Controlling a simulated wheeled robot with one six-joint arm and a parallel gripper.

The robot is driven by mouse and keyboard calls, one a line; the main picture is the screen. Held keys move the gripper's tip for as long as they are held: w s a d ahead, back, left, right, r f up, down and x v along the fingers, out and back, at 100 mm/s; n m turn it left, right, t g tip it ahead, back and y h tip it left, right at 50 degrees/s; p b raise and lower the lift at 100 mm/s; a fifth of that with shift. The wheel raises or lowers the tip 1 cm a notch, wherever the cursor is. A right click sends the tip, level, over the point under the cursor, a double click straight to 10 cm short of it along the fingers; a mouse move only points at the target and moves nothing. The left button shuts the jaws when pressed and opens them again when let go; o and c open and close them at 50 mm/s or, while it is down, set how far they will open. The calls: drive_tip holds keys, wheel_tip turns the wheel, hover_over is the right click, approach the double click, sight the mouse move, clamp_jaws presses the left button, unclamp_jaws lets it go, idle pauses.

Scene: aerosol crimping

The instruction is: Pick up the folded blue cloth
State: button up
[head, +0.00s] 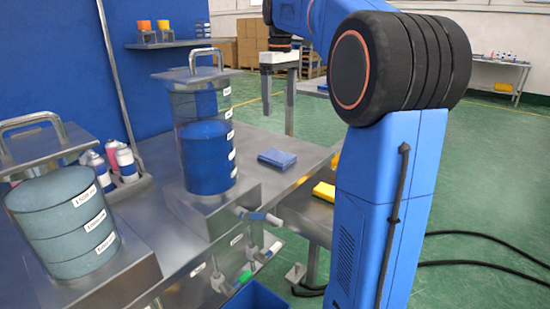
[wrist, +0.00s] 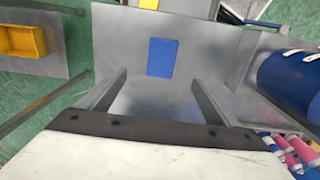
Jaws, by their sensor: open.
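The folded blue cloth (head: 277,158) lies flat on the metal table, to the right of the tall tank with blue liquid. In the wrist view the cloth (wrist: 162,57) is a small blue rectangle beyond my fingertips, near the middle. My gripper (wrist: 160,80) is open and empty, with one finger on each side of the picture and the cloth lined up between them at a distance. In the head view my gripper (head: 290,98) hangs above and beyond the cloth, clear of the table. Nothing covers the cloth.
The blue-liquid tank (head: 207,155) stands close left of the cloth. A grey-blue tank (head: 65,222) and aerosol cans (head: 126,162) are further left. A yellow bin (head: 324,191) sits lower, right of the table. The metal table (head: 262,185) is bare around the cloth.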

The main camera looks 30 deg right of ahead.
hover_over(277, 155)
drive_tip(key=f, duration=1.1)
drive_tip(key=shift+s+d+f, duration=0.25)
drive_tip(key=shift+s, duration=0.05)
drive_tip(key=shift+w+a+f, duration=0.1)
drive_tip(key=shift+a+f, duration=0.05)
drive_tip(key=shift+f, duration=1.25)
drive_tip(key=shift+w+a+f, duration=0.1)
drive_tip(key=shift+a+f, duration=0.05)
drive_tip(key=shift+f, duration=1.2)
drive_tip(key=c, duration=1.1)
